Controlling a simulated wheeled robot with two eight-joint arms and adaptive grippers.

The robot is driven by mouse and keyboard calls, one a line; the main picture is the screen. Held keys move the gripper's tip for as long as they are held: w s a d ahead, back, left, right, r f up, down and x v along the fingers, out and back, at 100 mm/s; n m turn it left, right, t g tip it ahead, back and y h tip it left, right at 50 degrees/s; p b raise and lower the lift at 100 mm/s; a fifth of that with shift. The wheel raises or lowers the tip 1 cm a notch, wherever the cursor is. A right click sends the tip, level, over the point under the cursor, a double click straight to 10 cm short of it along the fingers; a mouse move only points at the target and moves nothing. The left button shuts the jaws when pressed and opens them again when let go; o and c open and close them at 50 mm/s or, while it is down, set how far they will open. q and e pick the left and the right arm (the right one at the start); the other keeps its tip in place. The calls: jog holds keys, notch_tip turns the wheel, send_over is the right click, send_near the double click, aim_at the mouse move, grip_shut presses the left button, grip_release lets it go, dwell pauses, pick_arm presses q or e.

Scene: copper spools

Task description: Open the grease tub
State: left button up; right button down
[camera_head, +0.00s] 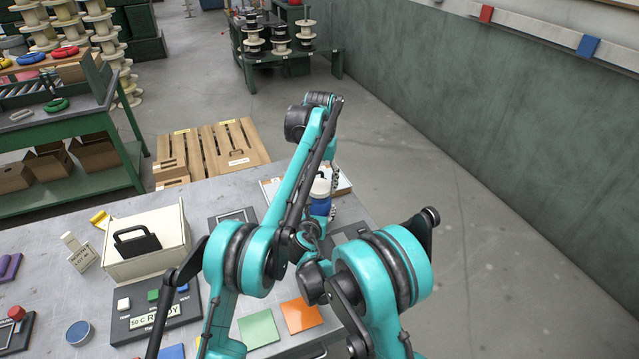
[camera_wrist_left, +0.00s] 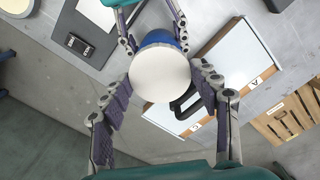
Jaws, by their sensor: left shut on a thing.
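The grease tub (camera_head: 320,207) has a blue body and a white lid (camera_head: 320,188); in the head view it stands partly behind my left arm. In the left wrist view the round white lid (camera_wrist_left: 160,75) faces the camera, with a strip of the blue body (camera_wrist_left: 162,38) behind it. My left gripper (camera_wrist_left: 160,78) has one finger on each side of the lid and is shut on it. My right gripper (camera_wrist_left: 156,40) comes from the opposite side, its fingers closed around the blue body. I see no clear gap between lid and body.
A white panel with a black handle (camera_wrist_left: 232,62) lies beside the tub. A cream box (camera_head: 146,245), a button panel (camera_head: 155,312), a green square (camera_head: 258,329) and an orange square (camera_head: 301,315) are on the grey table. A wooden pallet (camera_head: 215,150) stands on the floor beyond.

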aim_at(320, 186)
pick_arm(q)
jog(key=shift+r, duration=2)
pick_arm(e)
jog(key=c, duration=0.5)
grip_release()
